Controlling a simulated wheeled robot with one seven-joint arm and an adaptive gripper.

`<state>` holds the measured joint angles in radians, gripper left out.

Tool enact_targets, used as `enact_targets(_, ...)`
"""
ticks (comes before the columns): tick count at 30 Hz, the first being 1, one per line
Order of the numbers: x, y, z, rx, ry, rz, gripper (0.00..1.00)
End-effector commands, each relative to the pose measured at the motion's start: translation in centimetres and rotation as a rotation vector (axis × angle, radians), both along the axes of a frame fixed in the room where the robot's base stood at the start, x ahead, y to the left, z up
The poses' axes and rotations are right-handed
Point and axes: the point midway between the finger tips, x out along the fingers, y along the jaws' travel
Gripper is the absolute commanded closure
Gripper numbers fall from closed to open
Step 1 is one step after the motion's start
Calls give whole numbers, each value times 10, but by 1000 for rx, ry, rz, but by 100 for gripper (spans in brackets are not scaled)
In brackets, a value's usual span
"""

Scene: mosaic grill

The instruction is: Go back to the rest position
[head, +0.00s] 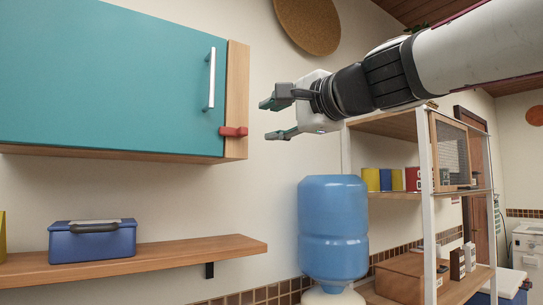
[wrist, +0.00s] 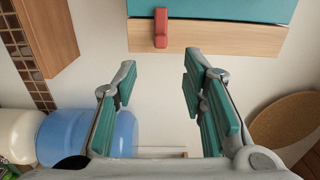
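My gripper (head: 272,119) is raised in the air in the head view, at the end of my white and black arm, pointing left. Its green-padded fingers are open and empty; they also show apart in the wrist view (wrist: 158,85). The teal cabinet (head: 110,80) is to the left of the gripper. Its door is shut, and a red latch (head: 234,131) sits at its lower right corner. The latch also shows in the wrist view (wrist: 161,28), beyond the fingertips. The gripper is apart from the latch and the cabinet.
A blue water bottle (head: 333,230) stands below my gripper. A shelf unit (head: 427,200) with coloured items stands at the right, below my arm. A wooden wall shelf (head: 150,262) holds a blue box (head: 92,242). A round woven disc (head: 309,22) hangs on the wall above.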

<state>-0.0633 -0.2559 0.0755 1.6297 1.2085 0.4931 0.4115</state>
Motion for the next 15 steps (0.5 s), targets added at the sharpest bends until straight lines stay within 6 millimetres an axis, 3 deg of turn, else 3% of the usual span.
enact_targets(5,0,0,-1,-4,0,0,62)
enact_targets(8,-6,-2,-14,-56,7,1,62)
enact_targets(11,-21,-8,-50,-194,27,10,62)
enact_targets(15,-57,-28,-130,-485,85,46,62)
